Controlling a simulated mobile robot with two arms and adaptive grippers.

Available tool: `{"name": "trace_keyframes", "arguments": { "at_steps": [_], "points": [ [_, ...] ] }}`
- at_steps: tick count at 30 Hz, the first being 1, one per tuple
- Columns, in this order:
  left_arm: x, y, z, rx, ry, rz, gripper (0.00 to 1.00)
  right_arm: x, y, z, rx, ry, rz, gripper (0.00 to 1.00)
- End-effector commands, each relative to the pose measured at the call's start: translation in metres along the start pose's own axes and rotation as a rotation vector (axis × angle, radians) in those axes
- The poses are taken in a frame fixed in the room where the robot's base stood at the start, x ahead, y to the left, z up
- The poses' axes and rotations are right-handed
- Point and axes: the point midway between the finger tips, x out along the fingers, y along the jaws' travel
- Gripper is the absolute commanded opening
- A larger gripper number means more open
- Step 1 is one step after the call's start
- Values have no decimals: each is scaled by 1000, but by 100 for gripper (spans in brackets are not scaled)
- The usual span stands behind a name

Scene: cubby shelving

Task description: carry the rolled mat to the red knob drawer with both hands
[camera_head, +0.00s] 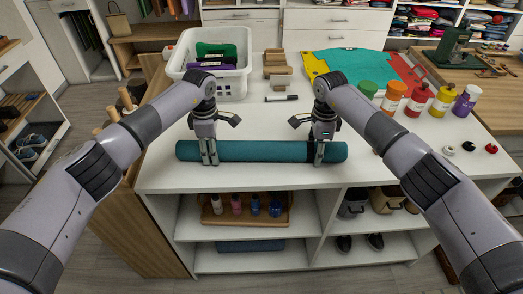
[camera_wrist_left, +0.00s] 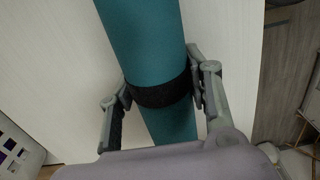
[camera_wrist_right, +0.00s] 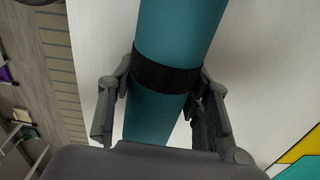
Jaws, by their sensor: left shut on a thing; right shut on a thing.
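The rolled mat (camera_head: 265,151) is a long teal roll lying left to right along the front edge of the white counter. Whether it rests on the top or is just above it, I cannot tell. My left gripper (camera_head: 209,155) is shut on the mat near its left end. My right gripper (camera_head: 320,155) is shut on it near its right end. In the left wrist view a black band (camera_wrist_left: 160,93) wraps the mat between the fingers; the right wrist view shows another band (camera_wrist_right: 165,74). I cannot make out a drawer with a red knob.
The white counter (camera_head: 230,179) also bears a white basket (camera_head: 236,83), wooden blocks (camera_head: 277,70), a marker (camera_head: 281,98), coloured cloth (camera_head: 345,64) and several paint bottles (camera_head: 415,99). Small round pieces, one a red piece (camera_head: 491,148), sit at right. Shelves below hold a bottle tray (camera_head: 245,219) and shoes.

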Motion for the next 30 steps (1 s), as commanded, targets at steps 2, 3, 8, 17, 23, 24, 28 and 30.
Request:
{"name": "trace_keyframes", "arguments": {
  "at_steps": [2, 3, 8, 17, 23, 24, 28, 30],
  "points": [
    [-1, 1, -1, -1, 1, 2, 0, -1, 0, 0, 0, 0, -1, 0],
    [-1, 1, -1, -1, 1, 2, 0, -1, 0, 0, 0, 0, -1, 0],
    [-2, 1, 0, -1, 0, 4, 0, -2, -1, 0, 0, 0, -2, 0],
    [-20, 1, 0, -1, 0, 3, 0, -19, 0, 0, 0, 0, -1, 0],
    [-39, 1, -1, -2, 0, 3, 0, -39, 0, 0, 0, 0, -1, 0],
    [-42, 1, -1, -2, 1, 2, 0, -42, 0, 0, 0, 0, -1, 0],
    [-50, 1, -1, -2, 1, 2, 0, -50, 0, 0, 0, 0, 0, 0],
    [-52, 1, -1, -2, 1, 2, 0, -52, 0, 0, 0, 0, 0, 0]
  ]
}}
